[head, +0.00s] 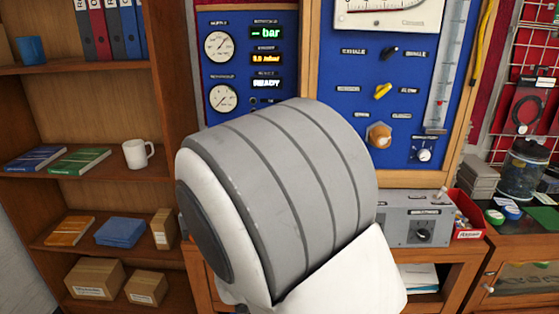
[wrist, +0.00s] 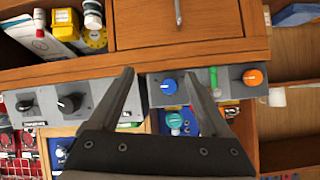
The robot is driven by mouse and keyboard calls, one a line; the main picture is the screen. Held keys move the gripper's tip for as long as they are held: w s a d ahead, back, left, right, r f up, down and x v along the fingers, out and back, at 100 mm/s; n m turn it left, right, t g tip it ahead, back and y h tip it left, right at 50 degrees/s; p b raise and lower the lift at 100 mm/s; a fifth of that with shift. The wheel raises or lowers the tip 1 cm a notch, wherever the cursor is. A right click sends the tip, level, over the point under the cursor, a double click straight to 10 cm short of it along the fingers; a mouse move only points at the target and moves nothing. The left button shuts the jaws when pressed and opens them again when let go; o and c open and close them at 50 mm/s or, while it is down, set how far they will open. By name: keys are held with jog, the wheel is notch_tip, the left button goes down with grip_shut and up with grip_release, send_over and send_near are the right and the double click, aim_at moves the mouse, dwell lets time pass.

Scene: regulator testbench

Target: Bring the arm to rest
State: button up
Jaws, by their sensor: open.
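My gripper (wrist: 158,82) shows in the wrist view with its two dark fingers spread apart and nothing between them. A blue knob (wrist: 169,86) on a grey control box shows in the gap between the fingers, and a teal knob (wrist: 175,121) shows lower down; I cannot tell how far they are from the fingertips. In the head view a large grey and white link of my arm fills the middle, and the gripper itself is out of sight there.
A blue panel (head: 342,125) with gauges, knobs and a flow tube stands behind my arm. A grey box (head: 405,228) with a black knob sits on the bench at right. Shelves at left hold a white mug (head: 138,153), books and cartons. An orange knob (wrist: 252,77) shows in the wrist view.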

jog(key=s+d+r+n+g+y+p, duration=0.1)
jog(key=s+d+r+g+y, duration=0.1)
jog(key=r, duration=0.6)
jog(key=s+d+r+g+y+p, duration=0.1)
jog(key=s+d+r+g+p, duration=0.1)
jog(key=r, duration=0.6)
jog(key=s+d+r+n+g+h+p, duration=0.1)
jog(key=s+d+r, duration=0.3)
jog(key=s+d, duration=0.2)
jog(key=s+d+r+h, duration=0.1)
jog(key=s+d+r, duration=0.4)
jog(key=s, duration=0.3)
jog(key=shift+d+n+g+h+p, duration=0.3)
jog(key=shift+d+n+g+p, duration=0.1)
jog(key=shift+d, duration=0.15)
